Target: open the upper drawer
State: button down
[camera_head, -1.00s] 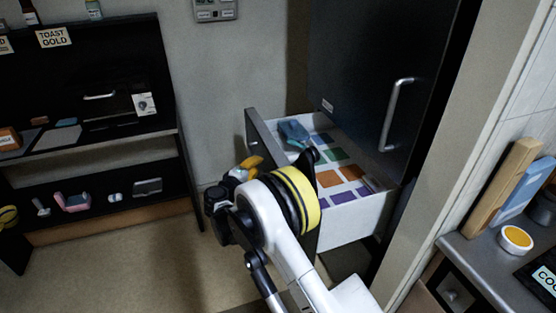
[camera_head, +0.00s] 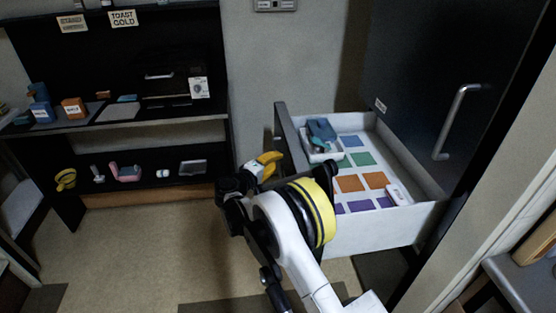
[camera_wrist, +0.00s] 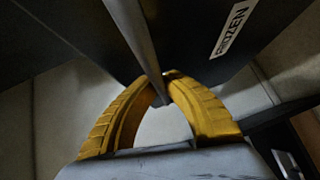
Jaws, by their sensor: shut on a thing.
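The upper drawer (camera_head: 385,236) stands pulled out of the dark cabinet (camera_head: 425,75), with its white side wall and inside showing in the head view. Its dark front (camera_head: 284,128) faces left. My gripper (camera_head: 268,161) is at the outer side of that front, partly hidden by my arm. In the wrist view, the yellow fingers (camera_wrist: 164,76) close around the grey bar handle (camera_wrist: 143,40) of the drawer. The dark front there carries a label reading FROZEN (camera_wrist: 230,28). My arm hides the drawer's near front corner.
Inside the drawer are a tray with blue items (camera_head: 320,135), coloured squares (camera_head: 352,183) and a small white item (camera_head: 398,194). A black shelf unit (camera_head: 225,130) stands at left. A grey counter (camera_head: 525,280) is at lower right. Floor is clear left of my arm.

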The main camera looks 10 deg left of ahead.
jog(key=c, duration=1.5)
grip_release()
jog(key=shift+o, duration=0.2)
jog(key=v, duration=1.2)
jog(key=shift+a, duration=0.1)
